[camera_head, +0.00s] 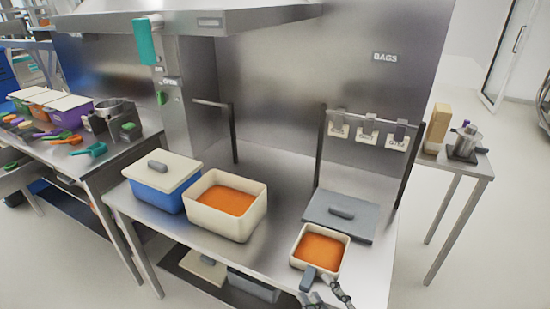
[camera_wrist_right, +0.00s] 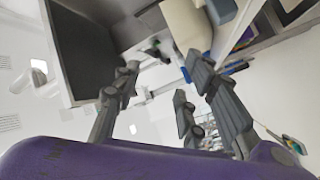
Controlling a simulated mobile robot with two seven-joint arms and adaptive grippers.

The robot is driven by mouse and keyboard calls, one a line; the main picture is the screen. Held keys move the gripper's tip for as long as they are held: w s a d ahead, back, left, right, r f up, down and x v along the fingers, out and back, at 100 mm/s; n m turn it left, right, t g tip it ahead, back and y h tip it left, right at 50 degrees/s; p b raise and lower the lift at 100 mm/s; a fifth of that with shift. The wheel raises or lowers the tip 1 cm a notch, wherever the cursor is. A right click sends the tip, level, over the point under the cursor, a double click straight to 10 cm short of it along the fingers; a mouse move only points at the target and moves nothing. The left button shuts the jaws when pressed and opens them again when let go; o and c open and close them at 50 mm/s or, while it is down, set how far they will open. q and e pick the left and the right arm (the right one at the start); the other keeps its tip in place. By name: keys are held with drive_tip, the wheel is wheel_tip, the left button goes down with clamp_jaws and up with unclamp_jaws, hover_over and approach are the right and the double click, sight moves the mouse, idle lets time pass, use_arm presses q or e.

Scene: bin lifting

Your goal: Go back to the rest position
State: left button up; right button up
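My right gripper (camera_head: 327,297) shows at the bottom edge of the head view, just in front of the small cream bin (camera_head: 297,259) with orange contents. Its fingers are spread and nothing is between them; they also show apart in the right wrist view (camera_wrist_right: 160,88). The small bin's grey handle (camera_head: 309,279) points toward the gripper and looks clear of the fingers. The bin sits on the steel table (camera_head: 268,245). My left gripper is not in view.
A grey lid (camera_head: 340,217) lies behind the small bin. A larger cream bin (camera_head: 228,221) with orange contents and a blue bin (camera_head: 158,203) with a cream lid stand to the left. Black posts (camera_head: 320,150) rise behind. A side table (camera_head: 460,163) stands at right.

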drive_tip(key=s+d+f+m+g+h, duration=0.1)
drive_tip(key=s+d+f+m+h, duration=0.2)
drive_tip(key=f+m, duration=0.15)
drive_tip(key=s+d+f+m+g+h, duration=0.1)
drive_tip(key=s+d+f+m+h, duration=0.25)
drive_tip(key=f, duration=0.25)
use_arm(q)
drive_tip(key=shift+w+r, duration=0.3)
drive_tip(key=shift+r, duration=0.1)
use_arm(e)
drive_tip(key=s+d+f+m+g+h, duration=0.2)
drive_tip(key=s+f+m+g, duration=0.3)
drive_tip(key=s+f, duration=0.7)
drive_tip(key=shift+s+d+m+g, duration=0.25)
drive_tip(key=shift+s+m+g, duration=0.05)
drive_tip(key=shift+s+m, duration=0.8)
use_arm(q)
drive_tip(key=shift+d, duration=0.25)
